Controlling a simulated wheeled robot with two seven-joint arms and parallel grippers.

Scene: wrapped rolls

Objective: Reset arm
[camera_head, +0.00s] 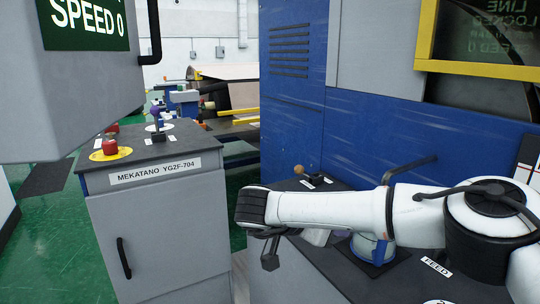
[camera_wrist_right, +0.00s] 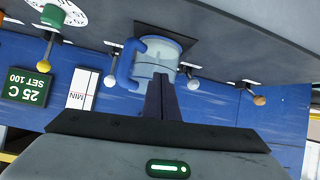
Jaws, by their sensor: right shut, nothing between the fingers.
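My right arm (camera_head: 330,209) reaches in from the right across the head view, over a dark-topped console. My right gripper (camera_wrist_right: 160,98) shows in the right wrist view with its dark fingers together and nothing between them. Its fingertips overlap the near side of a pale cup-like fitting with a blue handle (camera_wrist_right: 155,63); I cannot tell whether they touch it. That fitting also shows in the head view, partly behind my arm (camera_head: 366,248). The fingers cannot be made out clearly in the head view. My left gripper is out of view.
Levers with ball knobs (camera_wrist_right: 259,100) and a green button (camera_wrist_right: 52,15) lie around the fitting. A bent dark handle (camera_head: 410,168) rises behind my arm. A grey cabinet (camera_head: 165,230) stands left, under a hanging grey screen box (camera_head: 85,85). Green floor (camera_head: 65,255) is open at far left.

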